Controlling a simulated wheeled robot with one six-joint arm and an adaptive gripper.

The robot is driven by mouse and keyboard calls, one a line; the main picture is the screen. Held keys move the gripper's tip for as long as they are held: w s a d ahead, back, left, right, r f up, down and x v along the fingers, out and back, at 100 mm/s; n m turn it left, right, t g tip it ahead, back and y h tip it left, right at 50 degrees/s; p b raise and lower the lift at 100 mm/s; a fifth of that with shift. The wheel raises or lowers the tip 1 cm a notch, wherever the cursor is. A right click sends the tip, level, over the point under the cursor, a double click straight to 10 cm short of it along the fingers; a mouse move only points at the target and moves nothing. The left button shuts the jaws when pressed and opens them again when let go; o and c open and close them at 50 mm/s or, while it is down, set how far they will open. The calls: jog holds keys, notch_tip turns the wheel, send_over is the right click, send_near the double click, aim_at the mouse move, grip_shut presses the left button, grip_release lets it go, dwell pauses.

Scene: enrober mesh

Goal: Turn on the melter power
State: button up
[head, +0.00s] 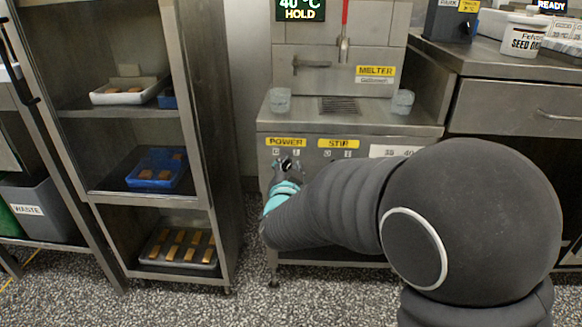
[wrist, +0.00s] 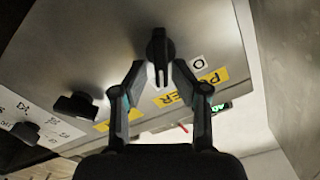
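The melter (head: 340,118) is a steel cabinet with a yellow MELTER label and a display reading 40 °C HOLD. On its front panel are yellow POWER (head: 286,142) and STIR (head: 338,143) labels. My gripper (head: 287,165) is just below the POWER label and hides the power knob in the head view. In the wrist view, the black power knob (wrist: 159,48) lies between and slightly beyond the fingertips of my gripper (wrist: 159,66). The fingers are open, with a small gap on each side of the knob. The POWER label (wrist: 195,88) appears upside down and tilted.
Two more black knobs, one nearer (wrist: 75,105) and one farther (wrist: 26,132), stick out from the same panel. A steel shelf rack (head: 215,150) with trays stands left of the melter. A drawer counter (head: 515,108) is at the right. Speckled floor lies between rack and melter.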

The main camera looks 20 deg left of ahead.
jog(key=shift+s+a, duration=0.1)
jog(key=shift+s, duration=0.05)
dwell(0.3)
jog(key=v, duration=1.2)
jog(key=shift+f, duration=0.1)
